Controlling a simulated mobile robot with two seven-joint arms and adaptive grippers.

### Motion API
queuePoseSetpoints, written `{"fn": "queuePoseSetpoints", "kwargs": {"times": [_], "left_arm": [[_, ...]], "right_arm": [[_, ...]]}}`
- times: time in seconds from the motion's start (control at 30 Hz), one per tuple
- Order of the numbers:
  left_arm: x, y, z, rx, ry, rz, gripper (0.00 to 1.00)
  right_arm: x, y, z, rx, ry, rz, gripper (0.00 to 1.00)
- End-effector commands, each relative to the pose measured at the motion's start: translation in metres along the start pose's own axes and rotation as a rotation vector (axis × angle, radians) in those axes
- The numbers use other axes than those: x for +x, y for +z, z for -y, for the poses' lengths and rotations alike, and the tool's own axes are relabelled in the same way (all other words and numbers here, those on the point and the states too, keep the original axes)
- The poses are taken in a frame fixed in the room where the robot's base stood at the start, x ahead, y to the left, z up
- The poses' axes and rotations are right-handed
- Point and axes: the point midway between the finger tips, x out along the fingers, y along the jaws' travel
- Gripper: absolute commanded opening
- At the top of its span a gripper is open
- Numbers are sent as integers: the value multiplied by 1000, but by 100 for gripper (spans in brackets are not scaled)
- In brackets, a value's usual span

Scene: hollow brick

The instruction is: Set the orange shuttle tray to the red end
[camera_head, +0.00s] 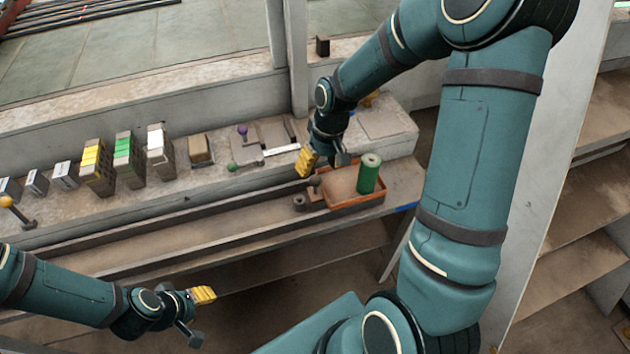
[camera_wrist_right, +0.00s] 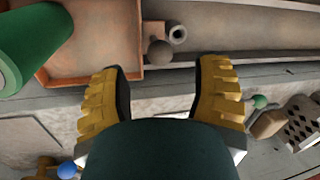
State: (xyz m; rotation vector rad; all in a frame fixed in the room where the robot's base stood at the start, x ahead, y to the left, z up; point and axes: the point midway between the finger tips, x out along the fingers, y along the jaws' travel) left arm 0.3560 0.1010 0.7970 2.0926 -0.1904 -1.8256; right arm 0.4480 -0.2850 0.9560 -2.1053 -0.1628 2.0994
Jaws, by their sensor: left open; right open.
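The orange shuttle tray (camera_head: 358,202) sits in the long grey channel, near its right end beside a blue mark (camera_head: 405,207). A green cylinder (camera_head: 369,174) stands in it. A round grey knob (camera_wrist_right: 160,54) sticks out from the tray's side. The tray also shows at the upper left of the right wrist view (camera_wrist_right: 136,40). My right gripper (camera_head: 322,160) is open and empty, just above the tray's left end; the knob lies between and beyond its fingers in the wrist view (camera_wrist_right: 160,88). My left gripper (camera_head: 198,314) is open and empty, in front of the channel. No red end mark is visible.
A short hollow grey tube (camera_head: 299,202) is beside the tray's left end. The channel (camera_head: 150,248) looks clear further left. On the ledge behind stand yellow (camera_head: 96,165), green (camera_head: 128,158) and white (camera_head: 159,151) marked blocks. A post (camera_head: 297,60) rises behind my right arm.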

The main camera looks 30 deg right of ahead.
Motion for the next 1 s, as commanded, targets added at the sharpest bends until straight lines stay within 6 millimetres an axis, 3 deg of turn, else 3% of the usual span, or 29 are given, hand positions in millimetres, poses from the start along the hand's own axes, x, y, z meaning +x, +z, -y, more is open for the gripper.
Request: {"fn": "queuePoseSetpoints", "kwargs": {"times": [0.1,0.3,0.73,0.9,0.93,1.0], "left_arm": [[4,2,2,1,0,4,47],[7,4,3,2,1,7,47],[8,4,3,2,1,8,47],[8,4,3,2,1,8,47],[8,4,3,2,1,8,47],[8,4,3,2,1,8,47]], "right_arm": [[24,0,0,0,-1,3,63],[46,0,0,1,0,1,63],[53,0,0,1,0,-1,65],[53,0,0,1,0,-1,5],[53,0,0,1,0,-1,0],[53,0,0,1,0,-1,0]]}}
